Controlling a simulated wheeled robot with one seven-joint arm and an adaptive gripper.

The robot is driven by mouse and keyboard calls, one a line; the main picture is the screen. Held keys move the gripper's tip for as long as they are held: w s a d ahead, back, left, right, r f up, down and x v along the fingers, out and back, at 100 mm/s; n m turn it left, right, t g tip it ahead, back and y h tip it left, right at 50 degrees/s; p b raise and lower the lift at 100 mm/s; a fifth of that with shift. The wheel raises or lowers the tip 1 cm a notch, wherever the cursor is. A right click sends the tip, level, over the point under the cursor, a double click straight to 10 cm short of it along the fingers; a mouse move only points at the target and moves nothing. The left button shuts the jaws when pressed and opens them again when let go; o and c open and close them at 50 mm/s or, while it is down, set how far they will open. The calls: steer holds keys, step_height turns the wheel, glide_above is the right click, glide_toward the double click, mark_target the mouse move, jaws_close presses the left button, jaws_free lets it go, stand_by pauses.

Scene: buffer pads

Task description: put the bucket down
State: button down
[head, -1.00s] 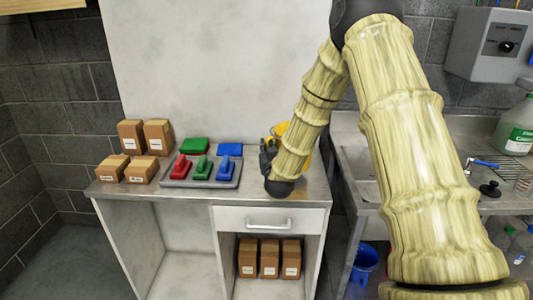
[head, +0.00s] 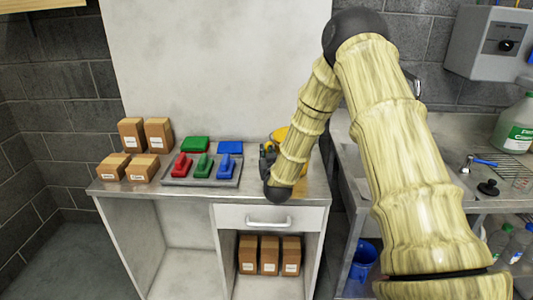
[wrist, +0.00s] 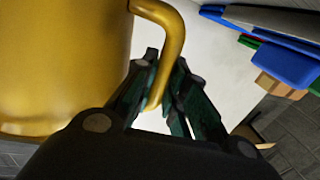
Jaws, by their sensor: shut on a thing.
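The yellow bucket (wrist: 60,65) fills the left of the wrist view. Its side handle (wrist: 176,45) passes between the fingers of my gripper (wrist: 165,80), which is shut on it. In the head view only a small part of the bucket (head: 279,133) shows behind my arm, above the right end of the metal counter (head: 256,180). My gripper (head: 267,155) is mostly hidden there by my own wrist. I cannot tell whether the bucket's bottom touches the counter.
A grey tray (head: 172,182) with red, green and blue pads lies left of my gripper, with green (head: 195,145) and blue (head: 230,147) pads behind it. Several cardboard boxes (head: 140,168) stand at the far left. A sink bench (head: 480,206) is on the right.

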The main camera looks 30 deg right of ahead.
steer(key=c, duration=1.5)
jaws_free()
steer(key=shift+f, duration=0.1)
steer(key=shift+o, duration=0.2)
steer(key=b+v, duration=0.2)
steer(key=v, duration=1)
